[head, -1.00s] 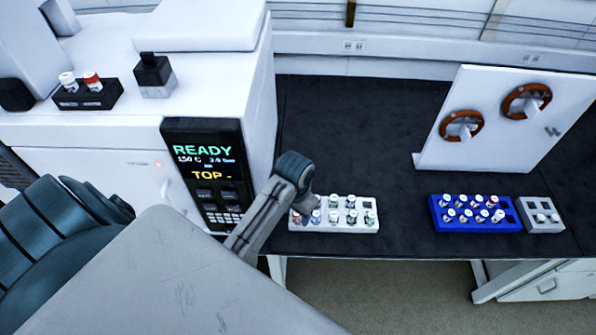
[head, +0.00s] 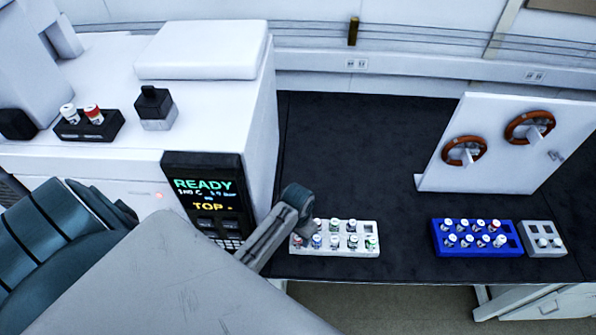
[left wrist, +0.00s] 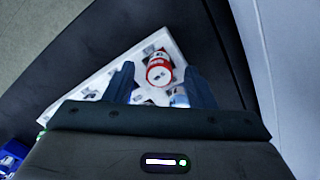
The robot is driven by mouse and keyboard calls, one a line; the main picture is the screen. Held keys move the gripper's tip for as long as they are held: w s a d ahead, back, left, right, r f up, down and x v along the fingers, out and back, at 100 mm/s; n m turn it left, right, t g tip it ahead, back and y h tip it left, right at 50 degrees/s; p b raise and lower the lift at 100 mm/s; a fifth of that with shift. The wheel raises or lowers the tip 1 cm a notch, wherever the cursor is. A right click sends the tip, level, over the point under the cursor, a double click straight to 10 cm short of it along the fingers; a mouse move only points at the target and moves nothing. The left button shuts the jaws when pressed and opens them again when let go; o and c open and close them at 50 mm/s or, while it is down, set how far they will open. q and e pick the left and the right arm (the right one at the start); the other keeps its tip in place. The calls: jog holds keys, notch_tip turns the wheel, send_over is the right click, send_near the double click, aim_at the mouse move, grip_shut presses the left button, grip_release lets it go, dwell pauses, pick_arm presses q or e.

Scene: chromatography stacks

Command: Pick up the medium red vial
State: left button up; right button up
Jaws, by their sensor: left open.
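A white rack (head: 350,248) with several small vials stands near the front edge of the black bench. A red-capped vial (left wrist: 159,72) stands at the rack's end in the left wrist view, between and just beyond my fingertips. Its size against other vials is hard to tell. In the head view it is mostly hidden by my gripper. My left gripper (left wrist: 160,80) is open and points down at this end of the rack (left wrist: 84,90). A blue-white vial (left wrist: 179,97) is close to one finger. My right gripper is not in view.
A blue rack (head: 478,254) of vials and a small grey rack (head: 545,250) stand to the right. A white panel with brown rings (head: 490,175) is behind them. A black holder (head: 70,130) with a red-capped vial (head: 94,115) sits on the white instrument at left.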

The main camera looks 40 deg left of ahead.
pick_arm(q)
jog(key=shift+f, duration=0.85)
jog(key=c, duration=1)
jog(key=shift+c, duration=0.3)
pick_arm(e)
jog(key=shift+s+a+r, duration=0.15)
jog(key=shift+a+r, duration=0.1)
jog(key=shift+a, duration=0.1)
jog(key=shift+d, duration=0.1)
